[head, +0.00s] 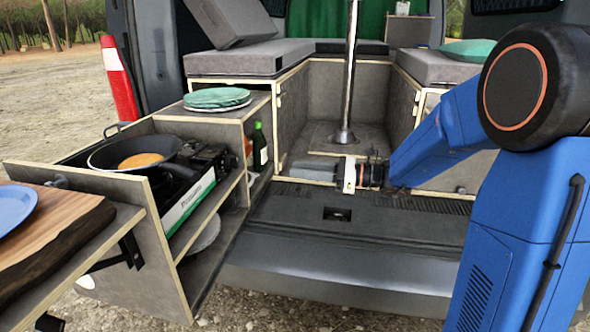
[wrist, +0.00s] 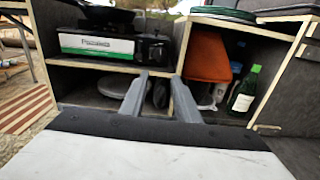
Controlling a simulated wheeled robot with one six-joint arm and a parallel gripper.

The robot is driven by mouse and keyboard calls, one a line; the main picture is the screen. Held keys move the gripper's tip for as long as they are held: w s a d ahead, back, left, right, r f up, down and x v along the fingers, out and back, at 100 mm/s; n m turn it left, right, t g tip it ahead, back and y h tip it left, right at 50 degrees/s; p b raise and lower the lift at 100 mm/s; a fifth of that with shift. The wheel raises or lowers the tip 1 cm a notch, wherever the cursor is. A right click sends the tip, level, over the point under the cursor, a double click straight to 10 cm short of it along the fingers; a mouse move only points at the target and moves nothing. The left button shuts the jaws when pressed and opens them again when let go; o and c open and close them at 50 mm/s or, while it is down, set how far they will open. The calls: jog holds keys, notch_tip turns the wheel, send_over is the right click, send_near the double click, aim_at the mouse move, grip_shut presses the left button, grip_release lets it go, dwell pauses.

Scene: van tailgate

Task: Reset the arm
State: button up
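My gripper (head: 300,170) is in the middle of the head view, in front of the van's open rear, and points left toward the kitchen unit. In the wrist view my gripper (wrist: 160,78) shows two grey fingers standing apart with nothing held between them. Past the fingers is the open lower shelf of the unit, with a grey plate (wrist: 95,86) on it. The fingers look clear of the shelf and its contents. My blue arm comes in from the right side of the head view.
The pulled-out kitchen unit (head: 163,222) holds a frying pan (head: 108,158) with a pancake (head: 141,160) on a stove (head: 207,158). Green plates (head: 217,97) sit on top. A bottle (head: 259,147) stands in a cubby. A table post (head: 350,75) rises behind my gripper. A wooden board (head: 55,235) is front left.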

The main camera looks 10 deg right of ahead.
dwell(0.3)
jog(key=s+f+n+g+h, duration=0.35)
jog(key=s+n, duration=0.25)
jog(key=s, duration=0.5)
jog(key=s+f+n+g+h, duration=0.2)
jog(key=s+n+h, duration=0.3)
jog(key=s, duration=0.6)
jog(key=s+d+f+n+t+h, duration=0.3)
jog(key=s+d+n+h, duration=0.5)
jog(key=s+d+n, duration=0.3)
jog(key=d+t, duration=0.1)
jog(key=d, duration=0.3)
jog(key=shift+s+d, duration=0.3)
